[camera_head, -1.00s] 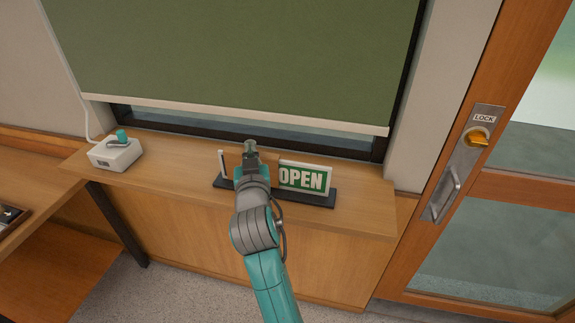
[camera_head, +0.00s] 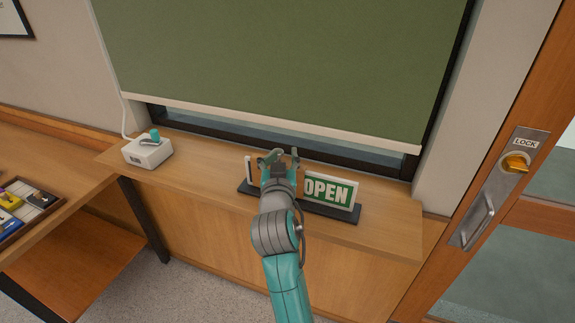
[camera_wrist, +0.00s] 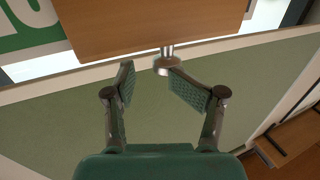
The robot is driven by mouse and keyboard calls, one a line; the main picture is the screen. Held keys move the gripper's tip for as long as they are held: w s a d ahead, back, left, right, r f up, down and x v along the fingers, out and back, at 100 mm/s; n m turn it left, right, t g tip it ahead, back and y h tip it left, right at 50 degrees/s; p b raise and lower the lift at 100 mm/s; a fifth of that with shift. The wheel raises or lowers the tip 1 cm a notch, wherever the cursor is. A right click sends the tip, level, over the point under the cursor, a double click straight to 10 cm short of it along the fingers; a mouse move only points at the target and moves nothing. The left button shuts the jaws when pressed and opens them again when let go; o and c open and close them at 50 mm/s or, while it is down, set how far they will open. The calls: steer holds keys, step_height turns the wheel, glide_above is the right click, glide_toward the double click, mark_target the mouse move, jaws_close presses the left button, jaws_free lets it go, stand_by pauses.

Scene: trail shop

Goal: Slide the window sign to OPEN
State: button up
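A small metal knob (camera_wrist: 167,65) sticks out from the panel. My gripper (camera_head: 281,157) is above the sign's left half. In the wrist view my gripper (camera_wrist: 150,72) is open, its fingertips apart near the knob; contact is unclear.
A white box with a teal-topped lever (camera_head: 148,151) stands at the sill's left end. A green blind (camera_head: 280,70) hangs behind the sill. A wooden door with a lock plate (camera_head: 490,190) is at right. A tray of small items (camera_head: 25,208) lies on the left table.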

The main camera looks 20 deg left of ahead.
steer(key=shift+s+d+f, duration=0.1)
steer(key=shift+s+d, duration=0.05)
steer(key=shift+s, duration=0.45)
steer(key=d+v, duration=0.2)
steer(key=v, duration=1.2)
steer(key=shift+w+m+h, duration=0.3)
steer(key=shift+w, duration=0.15)
